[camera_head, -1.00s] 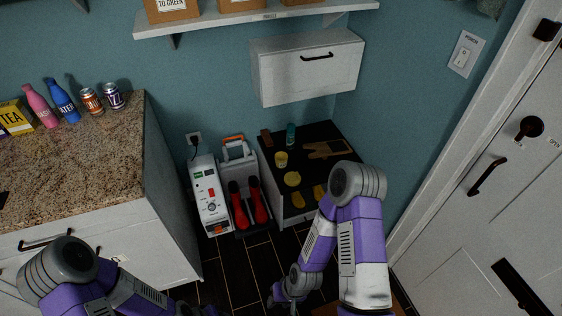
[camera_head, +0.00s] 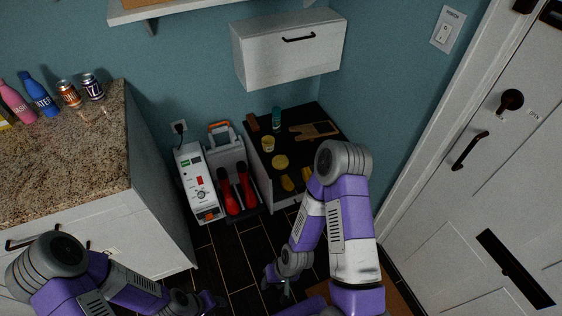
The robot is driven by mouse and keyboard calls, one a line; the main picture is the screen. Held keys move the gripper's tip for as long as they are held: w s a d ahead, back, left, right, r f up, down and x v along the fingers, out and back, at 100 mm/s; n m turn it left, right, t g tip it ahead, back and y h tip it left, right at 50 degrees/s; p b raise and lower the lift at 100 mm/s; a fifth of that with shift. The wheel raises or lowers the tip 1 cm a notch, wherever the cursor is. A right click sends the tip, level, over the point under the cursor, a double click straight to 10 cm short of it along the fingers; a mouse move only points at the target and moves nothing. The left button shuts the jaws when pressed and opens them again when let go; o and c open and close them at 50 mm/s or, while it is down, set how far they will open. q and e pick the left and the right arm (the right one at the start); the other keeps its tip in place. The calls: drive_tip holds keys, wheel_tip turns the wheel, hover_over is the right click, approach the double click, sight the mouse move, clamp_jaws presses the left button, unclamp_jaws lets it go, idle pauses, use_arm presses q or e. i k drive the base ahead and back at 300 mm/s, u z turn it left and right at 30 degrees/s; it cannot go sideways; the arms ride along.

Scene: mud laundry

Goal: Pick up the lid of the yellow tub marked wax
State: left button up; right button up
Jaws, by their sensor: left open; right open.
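A small yellow tub (camera_head: 267,144) stands on the black top of a low white cabinet against the back wall. Its marking is too small to read. A flat round yellow disc (camera_head: 280,161) lies on the same top just in front of the tub; I cannot tell for sure that it is the tub's lid. My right gripper (camera_head: 277,278) is open and empty, low over the floor in front of the cabinet, well apart from the tub. My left gripper (camera_head: 210,301) is open at the bottom edge, further left and also far from the tub.
The cabinet top (camera_head: 293,151) also holds a teal bottle (camera_head: 277,118), a brown block (camera_head: 252,123), a wooden board (camera_head: 314,131) and yellow pieces (camera_head: 288,183). Red boots (camera_head: 240,191) and a white machine (camera_head: 197,181) stand left. A wall cabinet (camera_head: 290,56) hangs above.

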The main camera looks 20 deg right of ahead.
sight(280, 162)
drive_tip(key=z, duration=0.55)
drive_tip(key=k, duration=0.6)
drive_tip(key=z, duration=0.75)
drive_tip(key=i, duration=0.8)
drive_tip(key=u, duration=0.9)
drive_tip(key=i, duration=1)
drive_tip(key=u, duration=1)
